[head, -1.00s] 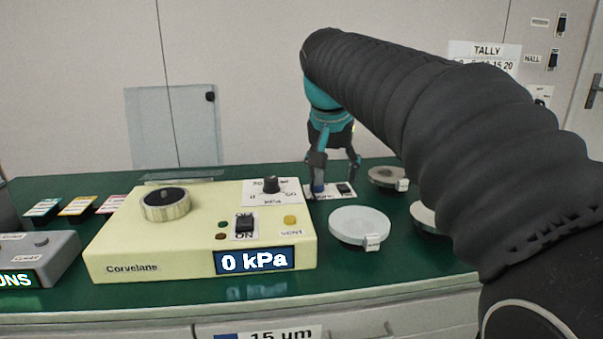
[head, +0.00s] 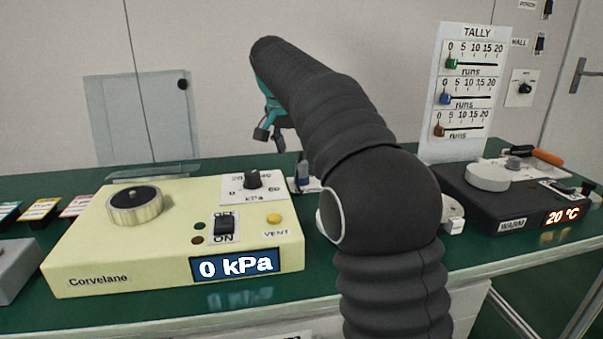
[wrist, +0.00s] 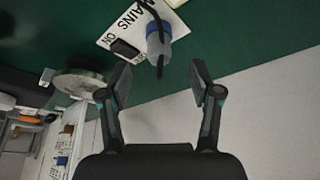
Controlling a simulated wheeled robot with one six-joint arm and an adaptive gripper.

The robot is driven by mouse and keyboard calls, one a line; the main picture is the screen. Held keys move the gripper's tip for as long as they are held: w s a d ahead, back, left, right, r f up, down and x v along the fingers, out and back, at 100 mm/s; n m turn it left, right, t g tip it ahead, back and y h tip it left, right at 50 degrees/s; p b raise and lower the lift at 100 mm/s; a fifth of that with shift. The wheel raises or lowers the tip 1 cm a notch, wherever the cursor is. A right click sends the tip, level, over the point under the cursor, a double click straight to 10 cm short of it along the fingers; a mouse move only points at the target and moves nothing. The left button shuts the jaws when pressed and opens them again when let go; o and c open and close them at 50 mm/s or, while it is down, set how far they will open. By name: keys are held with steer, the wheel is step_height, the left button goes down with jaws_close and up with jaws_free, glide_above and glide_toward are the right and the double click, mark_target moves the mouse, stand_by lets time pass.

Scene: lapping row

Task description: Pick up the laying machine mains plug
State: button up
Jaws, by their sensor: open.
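The mains plug (wrist: 158,42) is a blue and grey piece with a dark strap or cord. In the wrist view it stands on a white panel lettered "MAINS ON" (wrist: 112,38), beyond my fingertips. In the head view the plug (head: 302,172) shows small and dark blue behind the cream Corvelane machine (head: 130,245), partly beside my arm. My gripper (wrist: 160,86) is open and empty, with a gap between its fingers and the plug. In the head view my gripper (head: 270,134) hangs above the bench, up and left of the plug, partly hidden by my arm.
A black warming unit (head: 505,200) reading 20 °C stands right, before the tally board (head: 470,50). A clear upright panel (head: 140,118) stands behind the machine. A round disc fixture (wrist: 80,84) lies near the plug. Green bench top shows around the plug.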

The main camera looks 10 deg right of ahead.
mark_target(301, 163)
steer(key=shift+w+d+x, duration=0.15)
steer(key=shift+x, duration=1.55)
steer(key=shift+w+d+x, duration=0.15)
steer(key=shift+d+x, duration=0.05)
steer(key=shift+x, duration=1.55)
steer(key=shift+r, duration=0.2)
jaws_close()
